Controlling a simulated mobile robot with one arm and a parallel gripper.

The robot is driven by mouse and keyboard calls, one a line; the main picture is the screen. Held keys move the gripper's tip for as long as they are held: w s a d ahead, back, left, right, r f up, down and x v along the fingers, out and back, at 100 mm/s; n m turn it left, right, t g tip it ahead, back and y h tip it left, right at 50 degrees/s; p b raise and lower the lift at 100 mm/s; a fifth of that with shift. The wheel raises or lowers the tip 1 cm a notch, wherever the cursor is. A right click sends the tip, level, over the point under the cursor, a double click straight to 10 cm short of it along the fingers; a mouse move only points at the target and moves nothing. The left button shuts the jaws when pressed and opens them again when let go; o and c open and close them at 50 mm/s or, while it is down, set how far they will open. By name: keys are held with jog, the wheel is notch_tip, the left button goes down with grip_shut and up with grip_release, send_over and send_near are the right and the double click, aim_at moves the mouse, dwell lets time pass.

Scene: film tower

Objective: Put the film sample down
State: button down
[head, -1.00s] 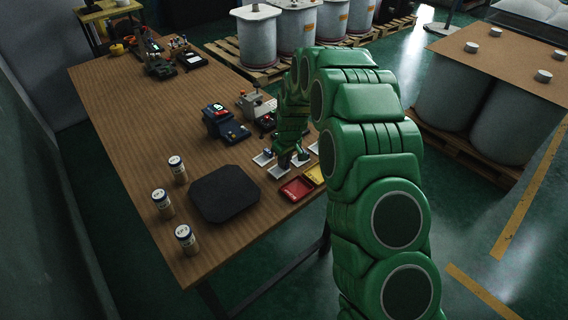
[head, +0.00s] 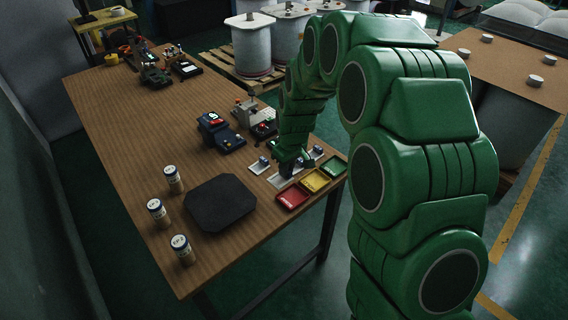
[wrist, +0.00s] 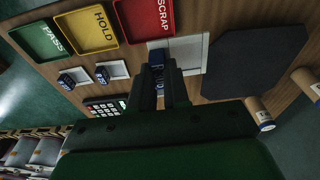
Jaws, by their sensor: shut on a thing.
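My gripper (head: 288,168) points down over a row of white pads near the table's front right. In the wrist view, my gripper (wrist: 160,82) is shut on a small dark blue film sample (wrist: 159,58). The sample is over or on a white pad (wrist: 194,54); I cannot tell whether it touches it. Two other blue samples with white labels, one outer (wrist: 67,81) and one inner (wrist: 102,75), sit on their own white pads. My fingers hide part of the held sample.
Red SCRAP (wrist: 146,20), yellow HOLD (wrist: 92,28) and green PASS (wrist: 50,40) trays line the table edge. A black mat (head: 220,203) and three labelled canisters (head: 158,212) stand left. A dark blue device (head: 220,132) and a calculator-like keypad (wrist: 104,107) are close by.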

jog(key=shift+s+d+r, duration=0.2)
jog(key=shift+s+r, duration=0.1)
jog(key=shift+s, duration=0.4)
jog(key=shift+s+d+r, duration=0.2)
jog(key=shift+s+r, duration=0.15)
jog(key=shift+s, duration=0.35)
jog(key=shift+s+d+r, duration=0.2)
jog(key=shift+s+r, duration=0.1)
jog(key=shift+s, duration=0.4)
jog(key=s+a+r, duration=0.3)
jog(key=s+a, duration=0.8)
jog(key=s, duration=0.4)
send_over(228, 208)
jog(key=shift+s+d+f, duration=0.15)
jog(key=shift+f, duration=1.35)
jog(key=shift+s+d+f, duration=0.1)
jog(key=shift+s+f, duration=0.05)
jog(key=shift+f, duration=1.35)
jog(key=shift+s+d+f, duration=0.15)
jog(key=shift+f, duration=1.35)
jog(key=shift+w+a+f, duration=0.15)
jog(key=shift+w+f, duration=0.05)
jog(key=shift+f, duration=1.65)
jog(key=shift+f, duration=0.15)
